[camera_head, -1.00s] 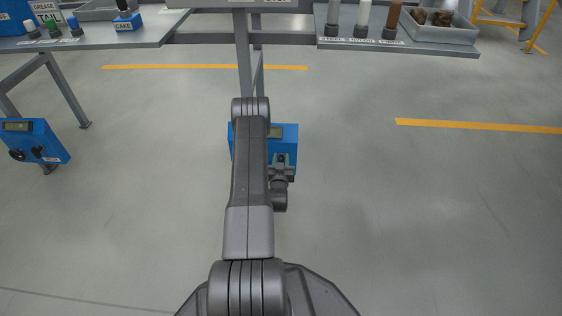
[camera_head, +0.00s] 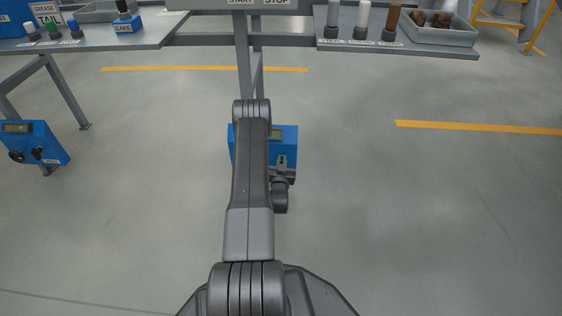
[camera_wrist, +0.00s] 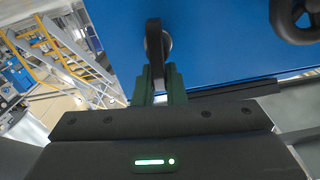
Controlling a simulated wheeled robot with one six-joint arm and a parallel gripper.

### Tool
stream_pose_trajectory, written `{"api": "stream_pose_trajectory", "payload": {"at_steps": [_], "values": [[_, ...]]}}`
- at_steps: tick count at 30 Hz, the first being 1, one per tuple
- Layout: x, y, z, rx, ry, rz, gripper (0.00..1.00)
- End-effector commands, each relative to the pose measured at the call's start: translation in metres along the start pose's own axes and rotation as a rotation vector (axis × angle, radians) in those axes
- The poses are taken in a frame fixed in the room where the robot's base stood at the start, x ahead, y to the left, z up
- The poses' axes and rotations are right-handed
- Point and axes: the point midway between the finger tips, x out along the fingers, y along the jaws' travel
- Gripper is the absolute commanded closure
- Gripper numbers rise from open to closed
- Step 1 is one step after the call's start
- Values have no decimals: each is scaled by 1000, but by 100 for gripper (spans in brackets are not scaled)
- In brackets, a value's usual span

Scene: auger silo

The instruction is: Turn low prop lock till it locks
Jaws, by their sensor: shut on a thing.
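The low blue box (camera_head: 289,135) stands in the middle of the head view, partly hidden behind my arm. In the wrist view its blue face (camera_wrist: 220,50) fills the top. The lock's dark handle (camera_wrist: 154,40) stands out from this face, seen nearly edge-on, with a round grey hub behind it. My gripper (camera_wrist: 158,80) has its green fingers closed around the handle's lower end. In the head view my gripper (camera_head: 283,161) is at the front of the box, small and partly hidden. How far the lock is turned cannot be told.
Another blue box (camera_head: 36,145) with dark knobs is at the far left. A grey bench (camera_head: 400,45) with rods and a tray stands behind. The floor on the right is clear.

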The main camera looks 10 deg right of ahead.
Motion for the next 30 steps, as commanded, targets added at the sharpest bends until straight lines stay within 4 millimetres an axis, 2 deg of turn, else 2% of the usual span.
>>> {"api": "stream_pose_trajectory", "payload": {"at_steps": [30], "values": [[-1, 21, 12, 943, -2, 2, 100]]}}
